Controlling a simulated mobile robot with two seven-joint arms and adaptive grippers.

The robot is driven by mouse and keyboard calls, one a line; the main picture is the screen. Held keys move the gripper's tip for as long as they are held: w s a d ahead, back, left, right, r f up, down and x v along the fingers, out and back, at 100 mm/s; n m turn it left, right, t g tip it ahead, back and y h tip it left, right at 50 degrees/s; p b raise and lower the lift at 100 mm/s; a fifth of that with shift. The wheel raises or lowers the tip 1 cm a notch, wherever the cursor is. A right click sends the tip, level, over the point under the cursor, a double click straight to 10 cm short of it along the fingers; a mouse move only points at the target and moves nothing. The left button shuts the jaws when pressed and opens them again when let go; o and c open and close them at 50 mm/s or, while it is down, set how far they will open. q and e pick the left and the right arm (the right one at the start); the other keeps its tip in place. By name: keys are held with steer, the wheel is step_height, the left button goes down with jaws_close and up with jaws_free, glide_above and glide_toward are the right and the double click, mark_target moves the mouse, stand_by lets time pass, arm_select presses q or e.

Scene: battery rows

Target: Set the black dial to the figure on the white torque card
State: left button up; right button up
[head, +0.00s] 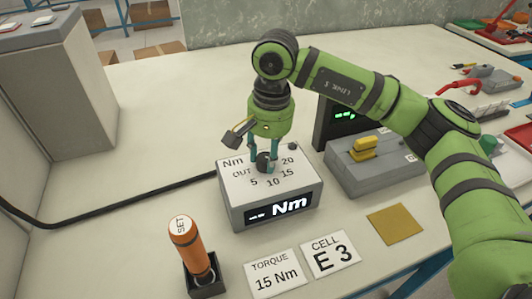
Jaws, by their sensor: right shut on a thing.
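The black dial (263,161) sits on top of a grey box (238,210) marked Nm, with the figures 5, 10, 15 and 20 and the word OUT around it. My right gripper (262,158) points down from above and is shut on the dial, which its fingers partly hide. I cannot tell where the dial points. The white torque card (272,273) lies on the table in front of the box and reads 15 Nm. My left gripper is not in view.
An orange tool (187,243) marked SET stands in a black holder at the front left. A white card (331,256) reads CELL E 3. A tan square (394,223) and a grey unit with a yellow handle (364,147) are to the right. A black cable (120,213) runs left.

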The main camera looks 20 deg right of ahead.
steer(key=o, duration=1.2)
steer(key=shift+w+d, duration=0.15)
steer(key=shift+c, duration=0.2)
steer(key=shift+r, duration=0.35)
step_height(320, 180, up, 11)
steer(key=shift+s+d, duration=0.2)
steer(key=shift+d, duration=0.2)
steer(key=shift+r, duration=0.1)
